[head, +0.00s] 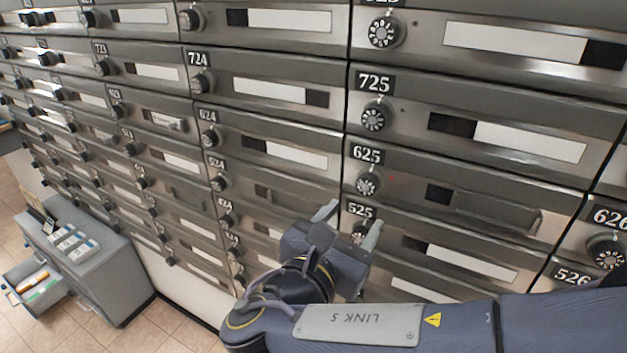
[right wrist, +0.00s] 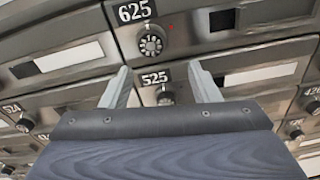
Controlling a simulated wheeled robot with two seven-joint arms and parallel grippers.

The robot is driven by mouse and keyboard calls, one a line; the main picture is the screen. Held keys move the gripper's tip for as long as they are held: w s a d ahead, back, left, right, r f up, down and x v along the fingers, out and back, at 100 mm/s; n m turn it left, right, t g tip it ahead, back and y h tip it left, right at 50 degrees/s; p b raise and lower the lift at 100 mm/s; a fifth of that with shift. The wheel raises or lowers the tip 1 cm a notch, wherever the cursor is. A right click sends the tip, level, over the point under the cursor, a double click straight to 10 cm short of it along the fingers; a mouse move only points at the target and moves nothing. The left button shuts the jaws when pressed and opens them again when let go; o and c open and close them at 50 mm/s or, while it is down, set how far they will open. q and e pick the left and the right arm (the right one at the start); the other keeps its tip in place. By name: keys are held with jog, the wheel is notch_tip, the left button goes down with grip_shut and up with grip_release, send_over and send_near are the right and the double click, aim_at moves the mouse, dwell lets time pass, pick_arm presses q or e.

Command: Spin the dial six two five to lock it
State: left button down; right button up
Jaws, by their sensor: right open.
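The dial of mailbox 625 (head: 367,184) is a round dark knob with a pale face, below the 625 plate (head: 366,154). The mailbox door 625 (head: 480,207) looks flush with its neighbours, and a small red mark (head: 391,179) shows beside the dial. My right gripper (head: 349,227) is open and empty just below the dial, in front of the 525 plate. In the right wrist view, the 625 dial (right wrist: 151,44) is above and between the open fingers (right wrist: 161,80), apart from them. My left gripper is not in view.
Dial 525 (right wrist: 165,96) sits right behind my open fingers. Mailbox 725 (head: 373,117) is above and mailbox 626 (head: 607,250) is at the right. A grey cabinet (head: 84,262) with an open drawer (head: 36,290) stands on the tiled floor at lower left.

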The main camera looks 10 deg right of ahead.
aim_at(366, 187)
jog(key=shift+t, duration=0.3)
jog(key=x, duration=0.5)
jog(key=p+x, duration=0.1)
jog(key=x, duration=0.1)
jog(key=shift+w+a+r, duration=0.3)
jog(key=shift+w, duration=0.15)
jog(key=c, duration=1)
